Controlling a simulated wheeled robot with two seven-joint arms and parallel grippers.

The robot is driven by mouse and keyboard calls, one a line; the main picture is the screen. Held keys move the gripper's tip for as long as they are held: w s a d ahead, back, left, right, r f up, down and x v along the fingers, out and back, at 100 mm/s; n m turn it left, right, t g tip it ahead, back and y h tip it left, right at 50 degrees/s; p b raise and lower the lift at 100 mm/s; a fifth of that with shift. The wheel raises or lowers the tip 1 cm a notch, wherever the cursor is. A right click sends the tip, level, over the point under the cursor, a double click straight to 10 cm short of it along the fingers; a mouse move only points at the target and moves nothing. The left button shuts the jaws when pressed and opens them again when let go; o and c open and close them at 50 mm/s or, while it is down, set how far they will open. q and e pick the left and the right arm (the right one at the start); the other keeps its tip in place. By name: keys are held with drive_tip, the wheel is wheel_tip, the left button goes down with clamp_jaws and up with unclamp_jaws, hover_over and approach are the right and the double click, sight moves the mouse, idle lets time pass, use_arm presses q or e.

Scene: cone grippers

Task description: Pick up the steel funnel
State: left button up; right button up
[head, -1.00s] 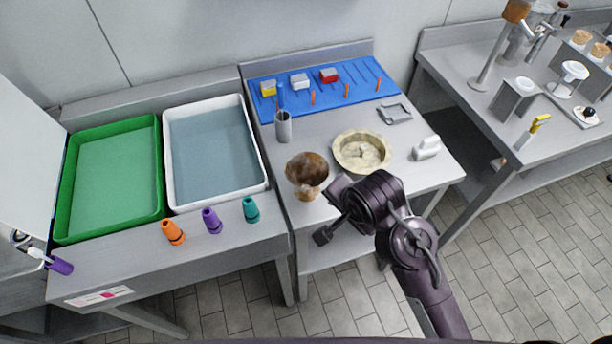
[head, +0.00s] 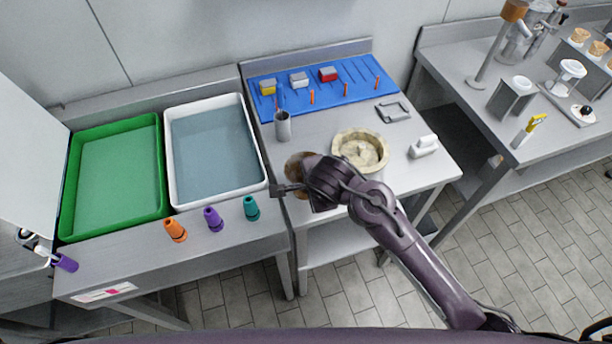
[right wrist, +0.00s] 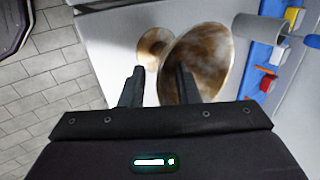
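The steel funnel (head: 298,164) has a wide mottled brown, shiny bowl. It stands near the front left of the middle table, mostly hidden behind my right gripper in the head view. In the right wrist view, the funnel's bowl (right wrist: 210,52) and a smaller round end lie just beyond the fingers. My right gripper (head: 284,190) is at the funnel's near side in the head view. In the wrist view its two fingers (right wrist: 160,75) are apart, with the narrow part of the funnel seen beyond the gap. Contact cannot be told. My left gripper is not in view.
A stone mortar (head: 346,140) stands right of the funnel; a grey cup (head: 283,127) stands behind it. Orange, purple and teal cones (head: 251,208) line the left table's front, before a white tray (head: 262,160) and a green tray (head: 70,205). A blue rack (head: 300,108) lies at the back.

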drive_tip(key=shift+w+f, duration=0.25)
drive_tip(key=shift+f, duration=0.25)
clamp_jaws()
drive_tip(key=shift+a, duration=0.1)
drive_tip(key=shift+r, duration=0.1)
drive_tip(key=shift+r, duration=0.55)
wheel_tip(320, 180, up, 19)
drive_tip(key=b, duration=0.2)
